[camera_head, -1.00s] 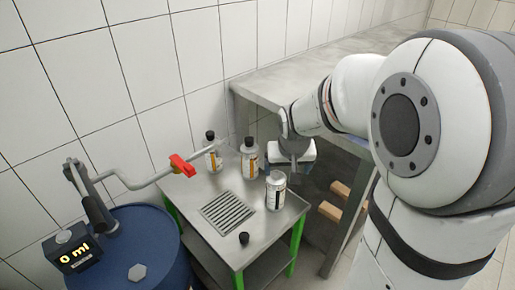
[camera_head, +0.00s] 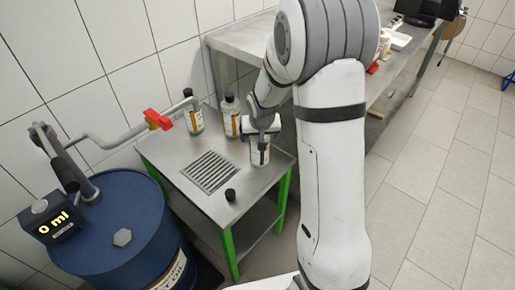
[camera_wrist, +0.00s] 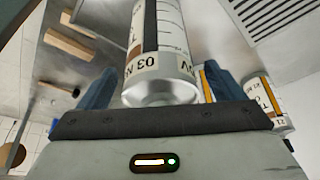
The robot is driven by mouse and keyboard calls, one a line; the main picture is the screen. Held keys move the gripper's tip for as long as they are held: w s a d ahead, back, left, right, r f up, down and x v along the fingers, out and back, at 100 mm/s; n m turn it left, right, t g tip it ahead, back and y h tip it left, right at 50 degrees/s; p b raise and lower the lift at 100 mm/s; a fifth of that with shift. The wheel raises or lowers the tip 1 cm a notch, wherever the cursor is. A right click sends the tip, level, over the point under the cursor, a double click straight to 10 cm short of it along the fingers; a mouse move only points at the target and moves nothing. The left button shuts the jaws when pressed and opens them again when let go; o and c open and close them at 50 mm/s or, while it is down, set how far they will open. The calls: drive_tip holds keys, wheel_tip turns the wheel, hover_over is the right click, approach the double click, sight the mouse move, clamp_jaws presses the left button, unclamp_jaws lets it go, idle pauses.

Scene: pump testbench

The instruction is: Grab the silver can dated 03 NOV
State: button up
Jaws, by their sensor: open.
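The silver can (camera_head: 259,158) stands on the steel table (camera_head: 180,150), right of the drain grate. In the wrist view the can (camera_wrist: 165,45) shows a white and dark label, with 03 and part of NOV readable near its silver rim. My gripper (camera_wrist: 160,88) has its blue fingers apart, one on each side of the can. From the head, my gripper (camera_head: 262,128) is at the can's upper part and hides some of it. Whether the fingers touch the can, I cannot tell.
Two dark-capped bottles stand behind, one at left (camera_head: 194,118) and one nearer the can (camera_head: 231,115). A loose black cap (camera_head: 230,195) lies by the grate (camera_head: 210,170). A blue drum (camera_head: 130,225) with a red-levered pipe (camera_head: 158,120) is at left. A steel bench (camera_head: 228,42) stands behind.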

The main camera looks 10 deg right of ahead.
drive_tip(key=shift+f, duration=0.1)
drive_tip(key=shift+w, duration=0.1)
drive_tip(key=c, duration=1.9)
